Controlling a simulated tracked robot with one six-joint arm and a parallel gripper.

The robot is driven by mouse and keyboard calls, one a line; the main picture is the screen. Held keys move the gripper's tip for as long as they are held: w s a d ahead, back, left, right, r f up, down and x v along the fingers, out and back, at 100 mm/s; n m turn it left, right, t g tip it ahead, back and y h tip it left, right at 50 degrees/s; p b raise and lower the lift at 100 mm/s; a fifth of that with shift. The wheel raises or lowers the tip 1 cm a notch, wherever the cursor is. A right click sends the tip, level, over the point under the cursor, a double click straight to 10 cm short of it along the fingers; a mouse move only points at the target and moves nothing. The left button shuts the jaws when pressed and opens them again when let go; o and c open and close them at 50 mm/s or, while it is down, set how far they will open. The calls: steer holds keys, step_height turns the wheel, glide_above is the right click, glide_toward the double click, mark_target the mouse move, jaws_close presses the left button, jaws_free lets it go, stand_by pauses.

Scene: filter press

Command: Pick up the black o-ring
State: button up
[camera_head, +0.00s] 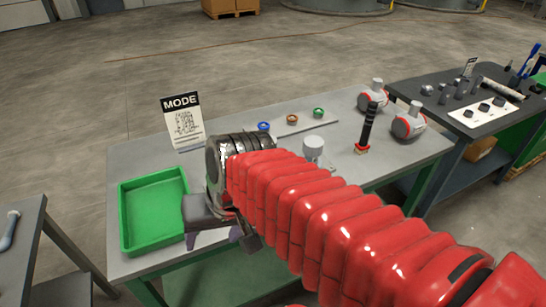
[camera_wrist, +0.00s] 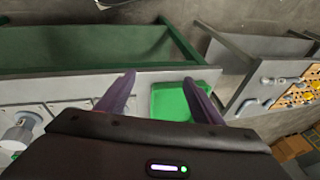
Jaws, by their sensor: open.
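I cannot make out a black o-ring in either view; my red-sleeved arm hides part of the bench in the head view. Blue (camera_head: 263,126), brown (camera_head: 292,119) and green (camera_head: 318,113) small ring-like pieces sit in a row on the grey bench (camera_head: 345,110) behind my arm. My gripper (camera_wrist: 162,88) is open, with nothing between its two purple fingers in the wrist view. In the head view, my gripper (camera_head: 208,238) is partly hidden, low at the bench's left part, just right of the green tray (camera_head: 127,228).
A MODE sign (camera_head: 183,121) stands at the bench's back edge. A black-handled tool (camera_head: 368,125) stands upright, with red-and-white fittings (camera_head: 409,122) to its right. A white knobbed part (camera_head: 313,148) stands behind my arm. A dark table (camera_head: 440,105) with parts is at right.

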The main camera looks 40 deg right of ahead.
steer(key=w+d+f+m+t+y, duration=0.25)
steer(key=d+m, duration=0.35)
steer(key=m, duration=0.3)
steer(key=w+d+f+m+t+y, duration=0.2)
steer(key=w+d+m+y, duration=0.3)
steer(key=m, duration=0.4)
steer(key=s+d+f+m+t+h, duration=0.1)
steer(key=d+m+t+h, duration=0.2)
steer(key=d+m, duration=0.3)
steer(key=s+d+m+t+h, duration=0.2)
steer(key=d+m+t+h, duration=0.2)
steer(key=d, duration=1.2)
steer(key=m, duration=0.2)
steer(key=shift+s+f+m, duration=0.3)
steer(key=shift+f, duration=0.1)
steer(key=shift+a+t, duration=0.1)
steer(key=shift+t, duration=0.15)
steer(key=shift+x, duration=4.3)
